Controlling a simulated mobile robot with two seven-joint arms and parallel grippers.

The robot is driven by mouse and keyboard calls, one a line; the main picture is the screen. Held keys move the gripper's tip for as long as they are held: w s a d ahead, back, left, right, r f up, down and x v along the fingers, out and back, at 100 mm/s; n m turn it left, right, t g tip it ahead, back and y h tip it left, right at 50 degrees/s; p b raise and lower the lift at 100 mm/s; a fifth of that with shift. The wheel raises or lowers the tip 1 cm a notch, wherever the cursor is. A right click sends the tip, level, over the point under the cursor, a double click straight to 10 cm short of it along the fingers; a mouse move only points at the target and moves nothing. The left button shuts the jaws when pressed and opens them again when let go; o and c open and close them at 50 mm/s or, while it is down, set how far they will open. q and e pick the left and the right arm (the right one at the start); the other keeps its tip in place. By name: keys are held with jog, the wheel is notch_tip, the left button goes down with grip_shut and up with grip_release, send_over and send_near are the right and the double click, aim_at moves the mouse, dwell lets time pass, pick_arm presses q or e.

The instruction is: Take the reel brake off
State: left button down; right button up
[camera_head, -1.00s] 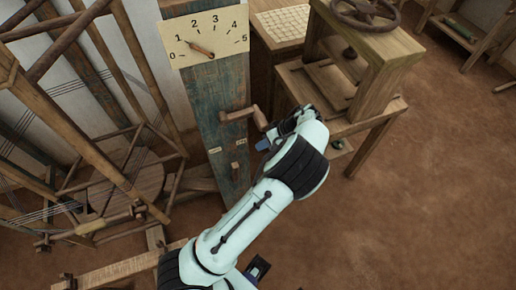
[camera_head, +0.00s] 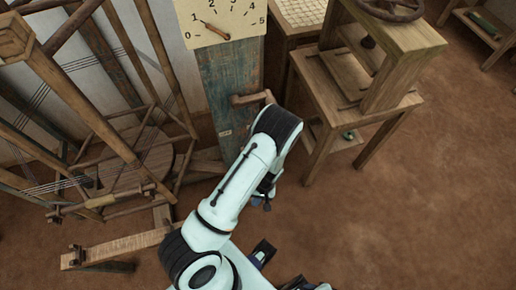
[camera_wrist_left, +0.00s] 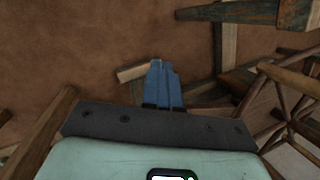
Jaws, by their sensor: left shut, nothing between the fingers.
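A worn blue-green wooden post (camera_head: 229,85) carries a numbered dial (camera_head: 220,22) with its pointer near 1, and a wooden crank handle (camera_head: 252,98). A small pale label (camera_head: 225,133) shows lower on the post; my left arm covers the area beside it, where a brake peg may be. A wooden reel frame (camera_head: 130,175) with a round disc stands to the left. My left gripper (camera_head: 266,196) is mostly hidden by my arm, right of the post. In the wrist view its blue fingers (camera_wrist_left: 162,84) are together and empty, over the brown floor.
A wooden stand with a dark handwheel (camera_head: 390,8) is to the right of the post. A low plank (camera_head: 115,248) lies at the lower left, near the reel frame. The brown floor (camera_head: 430,200) at the right is clear.

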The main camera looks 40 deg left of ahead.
pick_arm(q)
jog(key=s+d+m+t+h, duration=0.2)
jog(key=s+d+m+h, duration=0.2)
jog(key=s+d, duration=0.6)
jog(key=d, duration=0.2)
jog(key=shift+d+f+t, duration=0.2)
jog(key=shift+d+t, duration=0.1)
jog(key=shift+w, duration=0.1)
